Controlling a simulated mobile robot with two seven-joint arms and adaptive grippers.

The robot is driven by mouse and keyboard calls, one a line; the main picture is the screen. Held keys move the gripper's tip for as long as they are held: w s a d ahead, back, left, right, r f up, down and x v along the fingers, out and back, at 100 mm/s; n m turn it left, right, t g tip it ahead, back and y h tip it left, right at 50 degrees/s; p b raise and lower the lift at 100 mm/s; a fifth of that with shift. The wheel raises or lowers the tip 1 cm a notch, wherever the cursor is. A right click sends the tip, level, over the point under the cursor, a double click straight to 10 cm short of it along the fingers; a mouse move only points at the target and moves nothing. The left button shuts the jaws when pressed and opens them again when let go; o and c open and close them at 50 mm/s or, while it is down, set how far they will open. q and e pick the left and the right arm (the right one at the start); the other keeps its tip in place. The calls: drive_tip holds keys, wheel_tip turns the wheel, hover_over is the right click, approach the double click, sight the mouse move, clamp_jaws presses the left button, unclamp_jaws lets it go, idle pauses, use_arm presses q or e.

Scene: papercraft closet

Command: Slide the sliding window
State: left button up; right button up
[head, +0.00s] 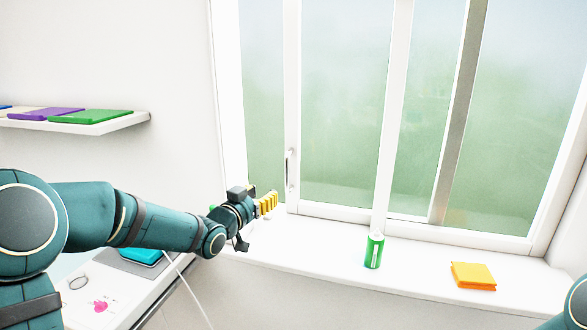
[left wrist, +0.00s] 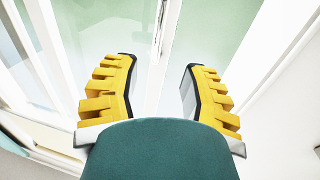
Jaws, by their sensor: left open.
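The sliding window (head: 293,110) has white frames and frosted greenish panes. A small silver handle (head: 289,168) sits on the left upright of its sliding pane. That upright stands apart from the outer left frame, with a pane between them. My left gripper (head: 268,203) is just left of and below the handle, above the sill, and apart from the handle in the head view. In the left wrist view its yellow fingers (left wrist: 157,92) are spread and empty, with a white window upright and a handle-like part (left wrist: 160,28) ahead between them. My right gripper is out of view.
The white sill (head: 325,258) holds a green can (head: 374,250) and an orange book or pad (head: 473,276). A wall shelf (head: 125,121) with coloured books is at the left. A desk (head: 150,290) with papers lies below my left arm.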

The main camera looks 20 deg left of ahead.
sight(286, 175)
use_arm(q)
drive_tip(key=x, duration=1.3)
drive_tip(key=shift+w+d+r, duration=0.1)
drive_tip(key=shift+w, duration=0.1)
clamp_jaws()
